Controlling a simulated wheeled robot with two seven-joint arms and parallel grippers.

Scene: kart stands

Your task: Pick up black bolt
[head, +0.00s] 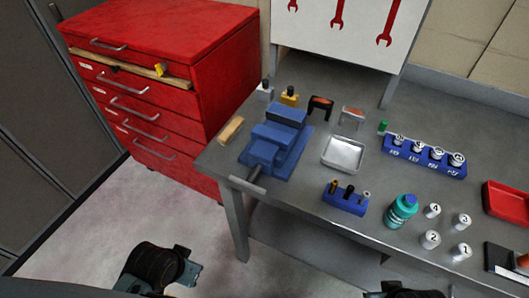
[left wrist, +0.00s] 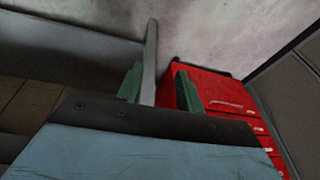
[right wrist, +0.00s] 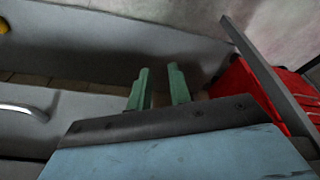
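The black bolt (head: 349,192) stands upright in a small blue holder (head: 340,203) near the front edge of the workbench. In the holder it is between a brass-coloured bolt (head: 333,186) and a silver bolt (head: 366,197). My left gripper (head: 190,266) is low in the head view, over the floor in front of the bench. Its two green fingers are apart and empty in the left wrist view (left wrist: 160,88). My right gripper is only partly visible at the bottom edge of the head view. Its fingers are apart and empty in the right wrist view (right wrist: 158,88).
On the bench (head: 310,215) are a blue vise (head: 275,145), a metal tray (head: 343,154), a teal bottle (head: 401,211), several numbered weights, a blue weight rack (head: 424,160) and a red tray (head: 508,203). A red drawer cabinet (head: 165,60) stands at the left.

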